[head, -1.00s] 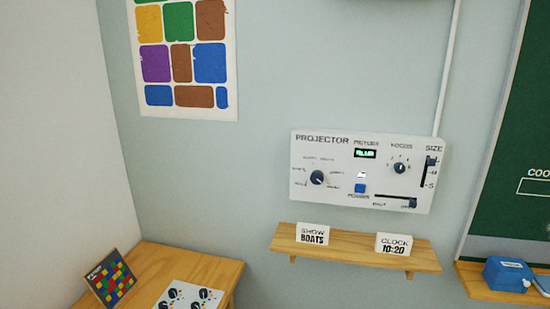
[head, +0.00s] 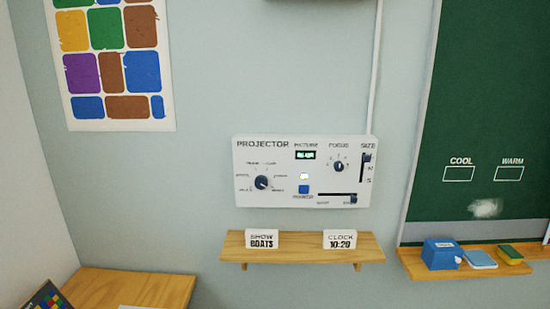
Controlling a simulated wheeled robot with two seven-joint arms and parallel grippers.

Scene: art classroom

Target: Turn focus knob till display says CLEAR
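The white projector panel (head: 326,191) is fixed to the wall. Its focus knob (head: 339,167) is a small dark dial at the upper right, under the word FOCUS. The small dark display (head: 305,155) under the word PICTURE shows green lit text too small to read. A larger dark knob (head: 261,183) with labels around it is on the left. A blue power button (head: 304,189) sits under a small lit lamp. A size slider (head: 366,158) and a horizontal slider (head: 351,198) are on the right. Neither of my grippers is in view.
A wooden shelf (head: 300,248) below the panel holds a SHOW BOATS sign (head: 262,240) and a CLOCK 10:20 sign (head: 340,240). A wooden table (head: 130,287) stands lower left. The green chalkboard (head: 490,110) and its ledge with a blue box (head: 441,254) are at right.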

